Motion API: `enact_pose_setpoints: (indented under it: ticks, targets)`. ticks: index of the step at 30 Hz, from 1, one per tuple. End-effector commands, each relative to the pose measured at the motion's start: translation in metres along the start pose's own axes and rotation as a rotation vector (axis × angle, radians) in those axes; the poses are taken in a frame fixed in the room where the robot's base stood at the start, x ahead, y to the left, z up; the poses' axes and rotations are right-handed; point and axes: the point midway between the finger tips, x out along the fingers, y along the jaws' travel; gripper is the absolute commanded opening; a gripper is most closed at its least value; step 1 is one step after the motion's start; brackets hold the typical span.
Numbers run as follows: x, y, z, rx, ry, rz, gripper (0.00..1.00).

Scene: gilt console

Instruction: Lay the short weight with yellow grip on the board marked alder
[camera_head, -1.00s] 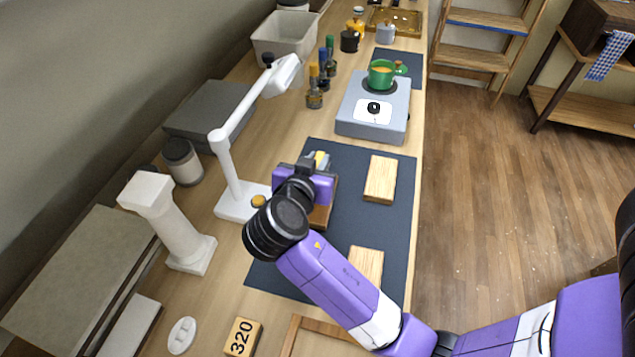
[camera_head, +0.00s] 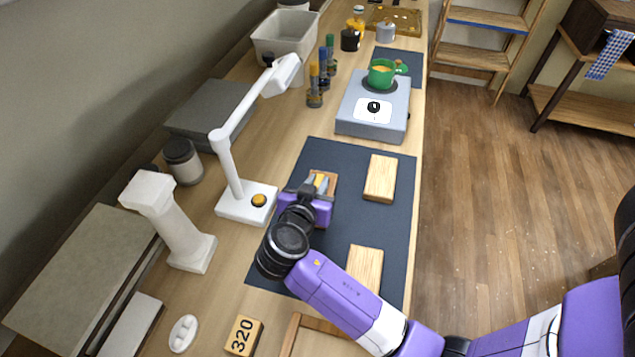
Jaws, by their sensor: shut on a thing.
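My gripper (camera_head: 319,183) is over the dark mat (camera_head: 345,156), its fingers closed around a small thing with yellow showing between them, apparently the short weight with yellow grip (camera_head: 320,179). Most of that thing is hidden by the fingers and wrist. A brown board (camera_head: 331,184) shows just behind and beside the fingertips; my gripper covers the rest of it. I cannot tell whether the held thing touches it. Two pale boards lie on the mat to the right, one farther (camera_head: 380,178) and one nearer (camera_head: 366,264). No board name is readable.
A white lamp (camera_head: 246,203) stands close to the left of my gripper. A scale (camera_head: 373,106) with a green pot (camera_head: 381,74) and several bottles (camera_head: 315,88) are beyond the mat. A block marked 320 (camera_head: 243,336) lies in front.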

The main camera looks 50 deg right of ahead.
Motion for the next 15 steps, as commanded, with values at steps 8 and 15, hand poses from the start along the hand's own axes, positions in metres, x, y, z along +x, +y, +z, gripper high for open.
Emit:
enact_pose_setpoints:
  ticks: [8, 15]
  targets:
    - [0.0007, -0.0001, 0.0016, 0.000, 0.000, 0.000, 0.40]
    - [0.0003, -0.0001, 0.0006, 0.000, 0.000, 0.000, 0.40]
